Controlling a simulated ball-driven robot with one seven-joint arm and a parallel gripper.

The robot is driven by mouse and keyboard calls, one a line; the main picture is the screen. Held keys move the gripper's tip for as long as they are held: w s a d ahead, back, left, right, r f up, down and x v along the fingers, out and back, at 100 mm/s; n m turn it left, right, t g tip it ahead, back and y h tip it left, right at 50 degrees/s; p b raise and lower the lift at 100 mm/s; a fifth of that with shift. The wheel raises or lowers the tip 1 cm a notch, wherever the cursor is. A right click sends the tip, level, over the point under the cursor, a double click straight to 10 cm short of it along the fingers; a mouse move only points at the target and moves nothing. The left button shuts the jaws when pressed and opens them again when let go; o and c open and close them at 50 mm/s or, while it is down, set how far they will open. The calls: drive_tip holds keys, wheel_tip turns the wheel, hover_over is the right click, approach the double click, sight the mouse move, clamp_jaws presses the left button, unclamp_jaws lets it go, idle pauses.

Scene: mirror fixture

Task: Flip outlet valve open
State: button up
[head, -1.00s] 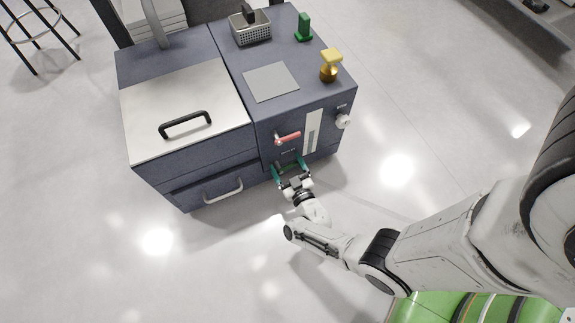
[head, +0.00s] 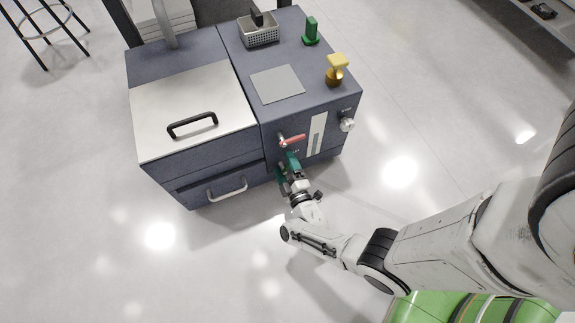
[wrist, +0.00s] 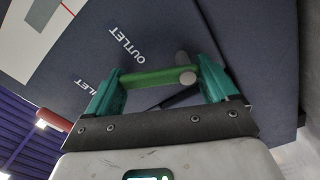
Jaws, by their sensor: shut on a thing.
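The outlet valve's green lever (wrist: 155,77) shows in the wrist view, below the printed word OUTLET on the dark panel. Its grey pivot (wrist: 187,76) is at the right end of the lever. My gripper (wrist: 160,88) has one teal finger at each end of the lever and is shut on it lengthwise. In the head view my gripper (head: 288,169) is at the cabinet front, just below the red lever, and hides most of the green one.
A red lever (head: 291,140) sticks out just above my gripper. A white knob (head: 347,125) and a pale gauge strip (head: 316,135) are to the right. A drawer handle (head: 227,190) is to the left. The floor in front is clear.

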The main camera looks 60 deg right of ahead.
drive_tip(key=n, duration=0.3)
drive_tip(key=a+n, duration=0.1)
drive_tip(key=n, duration=0.1)
drive_tip(key=shift+w, duration=0.35)
drive_tip(key=shift+f, duration=0.1)
idle(0.3)
drive_tip(key=o, duration=0.8)
drive_tip(key=shift+a, duration=0.1)
drive_tip(key=p+v, duration=0.2)
drive_tip(key=v, duration=0.8)
drive_tip(key=shift+s+a, duration=0.2)
drive_tip(key=shift+s, duration=0.15)
